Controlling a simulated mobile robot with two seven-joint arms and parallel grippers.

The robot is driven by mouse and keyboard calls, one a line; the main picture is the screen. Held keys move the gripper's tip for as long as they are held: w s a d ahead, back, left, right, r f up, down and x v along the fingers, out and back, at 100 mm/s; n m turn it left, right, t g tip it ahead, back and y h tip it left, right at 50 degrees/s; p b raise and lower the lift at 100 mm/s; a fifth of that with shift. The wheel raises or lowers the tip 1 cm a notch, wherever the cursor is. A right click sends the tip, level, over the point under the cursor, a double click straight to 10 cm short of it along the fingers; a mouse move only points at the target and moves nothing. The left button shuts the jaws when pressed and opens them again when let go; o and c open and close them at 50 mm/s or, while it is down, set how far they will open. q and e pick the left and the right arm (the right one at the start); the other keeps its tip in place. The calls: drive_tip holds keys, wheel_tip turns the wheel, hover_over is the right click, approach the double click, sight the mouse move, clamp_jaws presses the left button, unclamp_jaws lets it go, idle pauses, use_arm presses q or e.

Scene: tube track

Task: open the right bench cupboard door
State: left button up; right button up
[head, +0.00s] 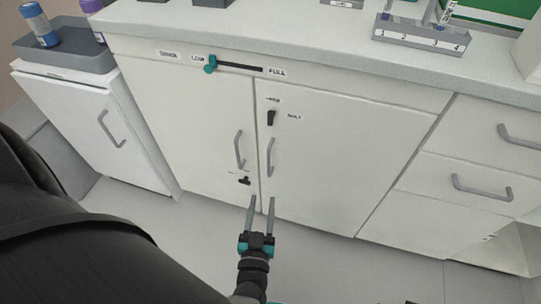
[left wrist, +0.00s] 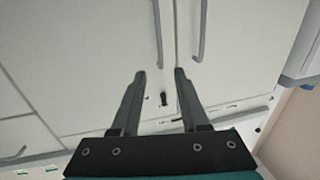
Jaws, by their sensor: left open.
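The right bench cupboard door (head: 335,155) is shut, flush with the bench front. Its grey bar handle (head: 269,157) stands near the seam between the two doors. A black bolt (head: 271,118) sits above that handle. My left gripper (head: 262,201) is open and empty, its fingers pointing toward the doors, below the handles in the head view. The left wrist view looks upside down: the right door's handle (left wrist: 158,35) shows above the left gripper (left wrist: 160,72), and the bolt (left wrist: 164,99) shows between the fingers. No contact with the handle shows. My right gripper is not in view.
The left door (head: 190,125) is shut, with its own handle (head: 239,149) and a low black knob (head: 244,181). A teal slider (head: 210,64) sits above the doors. Drawers (head: 470,155) stand at the right, a white cabinet (head: 92,130) at the left. Floor (head: 320,265) before the doors is clear.

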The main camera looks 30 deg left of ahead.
sight(268, 160)
use_arm(q)
drive_tip(key=b+x, duration=0.3)
drive_tip(key=x, duration=0.7)
drive_tip(key=shift+f, duration=0.1)
drive_tip(key=b+x, duration=0.1)
drive_tip(key=x, duration=0.2)
drive_tip(key=shift+w+a, duration=0.1)
drive_tip(key=shift+w, duration=0.2)
drive_tip(key=shift+w+a+b, duration=0.3)
drive_tip(key=shift+w, duration=0.35)
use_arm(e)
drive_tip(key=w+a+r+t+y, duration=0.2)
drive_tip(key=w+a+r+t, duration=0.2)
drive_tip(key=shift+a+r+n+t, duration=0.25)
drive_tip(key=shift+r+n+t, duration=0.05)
use_arm(q)
clamp_jaws()
